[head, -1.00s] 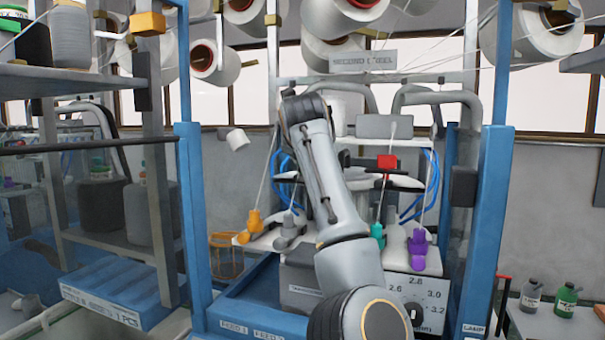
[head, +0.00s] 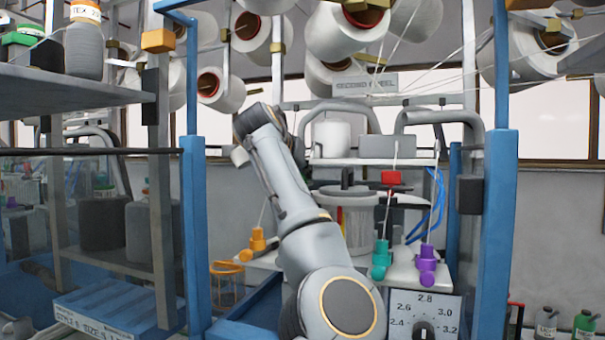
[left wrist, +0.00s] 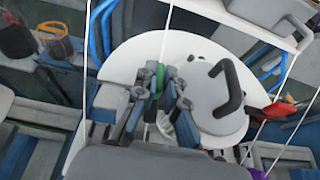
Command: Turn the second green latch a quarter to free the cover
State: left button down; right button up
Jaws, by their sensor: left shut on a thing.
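In the left wrist view my left gripper (left wrist: 153,88) has its fingers closed around a small green latch (left wrist: 159,77), beside the round grey cover (left wrist: 207,112) with its black curved handle. The fingers hide most of the latch, so its turn angle cannot be told. The cover lies on a white round plate (left wrist: 125,62). In the head view the cover (head: 346,192) sits on top of the knitting cylinder, to the right of my left arm, which hides the gripper and the latch there. No other green latch can be made out. My right gripper is not in view.
Orange (head: 257,243), teal (head: 381,260) and purple (head: 427,265) yarn guides stand around the cylinder. A red block (head: 391,178) and thin yarns hang close to it. Blue posts (head: 501,210) frame the machine. White yarn cones (head: 345,35) are overhead.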

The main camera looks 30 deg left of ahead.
pick_arm(q)
jog(key=c, duration=1.4)
grip_release()
jog(key=v, duration=1.2)
jog(key=shift+f, duration=0.15)
